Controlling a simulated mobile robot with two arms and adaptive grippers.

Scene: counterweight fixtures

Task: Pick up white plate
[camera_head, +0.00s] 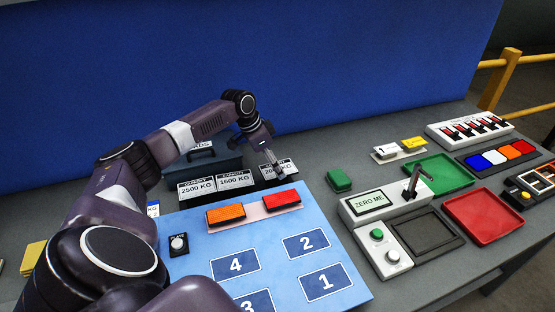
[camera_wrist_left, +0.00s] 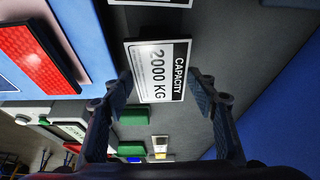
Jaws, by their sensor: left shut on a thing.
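The white plate (camera_head: 273,170), labelled "CAPACITY 2000 KG", is at the back edge of the blue panel, right of the other labelled plates. It shows large in the left wrist view (camera_wrist_left: 158,68). My left gripper (camera_head: 279,168) is at this plate, with its fingers on either side of it in the left wrist view (camera_wrist_left: 160,82). It is shut on the plate. Two more white plates, 2500 KG (camera_head: 197,188) and 1600 KG (camera_head: 235,180), stand side by side to the left. My right gripper is not in view.
The blue panel (camera_head: 195,260) has an orange block (camera_head: 226,214) and a red block (camera_head: 282,200) near its back edge. A dark box (camera_head: 205,163) stands behind the plates. A green block (camera_head: 339,180), a scale-like unit (camera_head: 369,203) and green and red trays (camera_head: 484,217) are to the right.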

